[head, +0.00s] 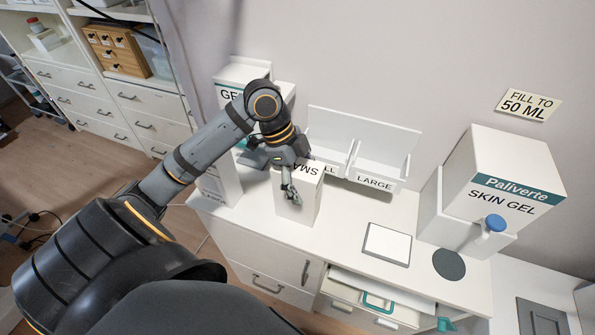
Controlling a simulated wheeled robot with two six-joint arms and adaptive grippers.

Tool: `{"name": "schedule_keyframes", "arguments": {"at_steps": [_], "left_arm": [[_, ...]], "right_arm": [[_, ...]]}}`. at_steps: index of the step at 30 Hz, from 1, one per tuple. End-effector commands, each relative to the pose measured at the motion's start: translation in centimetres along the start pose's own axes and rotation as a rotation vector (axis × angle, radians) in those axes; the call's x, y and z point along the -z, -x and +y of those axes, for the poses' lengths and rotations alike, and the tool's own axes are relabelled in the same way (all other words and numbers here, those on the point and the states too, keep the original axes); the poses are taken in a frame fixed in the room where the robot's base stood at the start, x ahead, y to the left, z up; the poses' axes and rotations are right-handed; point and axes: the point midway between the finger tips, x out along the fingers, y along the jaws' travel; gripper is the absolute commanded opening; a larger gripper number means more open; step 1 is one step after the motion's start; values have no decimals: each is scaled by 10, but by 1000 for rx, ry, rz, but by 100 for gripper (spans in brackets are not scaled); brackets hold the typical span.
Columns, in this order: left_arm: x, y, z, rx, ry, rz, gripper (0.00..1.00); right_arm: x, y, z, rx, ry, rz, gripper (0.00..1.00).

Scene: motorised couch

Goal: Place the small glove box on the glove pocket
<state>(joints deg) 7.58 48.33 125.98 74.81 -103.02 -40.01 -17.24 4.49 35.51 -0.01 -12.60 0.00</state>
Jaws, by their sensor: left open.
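The small glove box (306,201) is white, with "SMA" upside down on its top; the rest of the word is hidden by my gripper. It stands on the white counter, in front of the glove pocket. The glove pocket (369,163) is a white two-bay holder against the wall; its right bay reads "LARGE" and its left bay label shows only "LL". My left gripper (290,193) is open at the box's top left, with its fingers over the box; contact cannot be told. My right gripper is not in view.
The dispenser labelled "SKIN GEL" (508,190) stands at the right. A white square plate (387,243) and a dark round pad (448,264) lie on the counter. A white dispenser (227,76) stands behind my left arm. An open drawer (350,286) juts out below the counter.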

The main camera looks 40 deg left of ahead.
Motion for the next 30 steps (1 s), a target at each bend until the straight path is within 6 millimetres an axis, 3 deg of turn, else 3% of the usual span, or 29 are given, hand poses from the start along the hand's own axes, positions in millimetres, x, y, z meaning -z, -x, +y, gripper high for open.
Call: {"name": "schedule_keyframes", "arguments": {"at_steps": [2,20,30], "left_arm": [[0,0,0,0,0,0,81],[0,0,0,0,0,0,0],[1,1,0,2,-1,0,0]], "right_arm": [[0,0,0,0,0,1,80],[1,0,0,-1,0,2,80],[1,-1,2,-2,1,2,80]]}}
